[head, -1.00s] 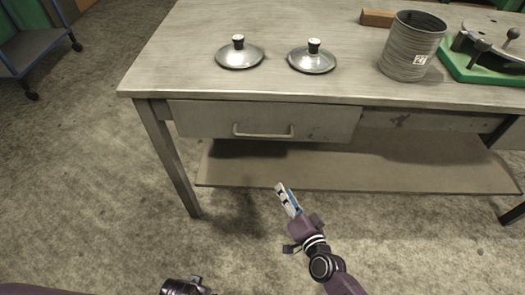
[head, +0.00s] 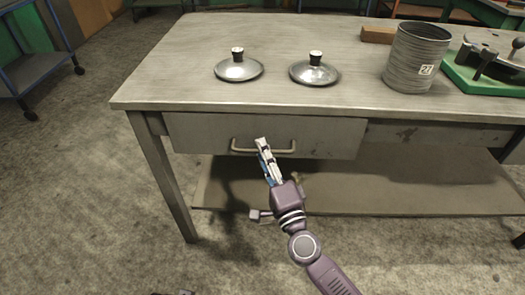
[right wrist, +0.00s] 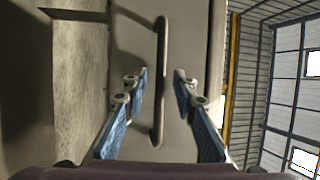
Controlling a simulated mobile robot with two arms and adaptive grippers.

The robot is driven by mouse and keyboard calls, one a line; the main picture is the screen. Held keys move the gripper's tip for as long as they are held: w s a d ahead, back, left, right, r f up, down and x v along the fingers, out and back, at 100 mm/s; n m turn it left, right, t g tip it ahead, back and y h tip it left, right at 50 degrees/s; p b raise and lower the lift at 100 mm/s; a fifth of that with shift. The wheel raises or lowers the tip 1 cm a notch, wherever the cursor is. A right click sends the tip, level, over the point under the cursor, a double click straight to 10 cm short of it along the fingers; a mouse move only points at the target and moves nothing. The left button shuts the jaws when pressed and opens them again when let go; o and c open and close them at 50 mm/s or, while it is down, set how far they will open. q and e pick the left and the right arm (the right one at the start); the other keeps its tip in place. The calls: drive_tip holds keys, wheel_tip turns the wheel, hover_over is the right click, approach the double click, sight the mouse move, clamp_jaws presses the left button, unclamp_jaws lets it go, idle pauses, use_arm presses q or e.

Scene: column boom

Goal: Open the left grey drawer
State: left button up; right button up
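The left grey drawer (head: 205,133) sits under the worktop of a grey metal table and looks shut. Its bar handle (head: 240,149) runs level across its front. The handle stands upright in that picture. Of my left arm only a small dark piece shows at the bottom edge of the head view.
On the table (head: 180,75) stand two metal lids (head: 239,70) (head: 315,73), a ribbed grey can (head: 416,60), a wooden block (head: 378,35) and a green-based device (head: 490,75). A lower shelf (head: 400,190) lies under the table. A blue cart (head: 30,55) stands at the left.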

drive_tip(key=shift+w+a, duration=0.15)
drive_tip(key=shift+w, duration=0.15)
clamp_jaws()
idle(0.3)
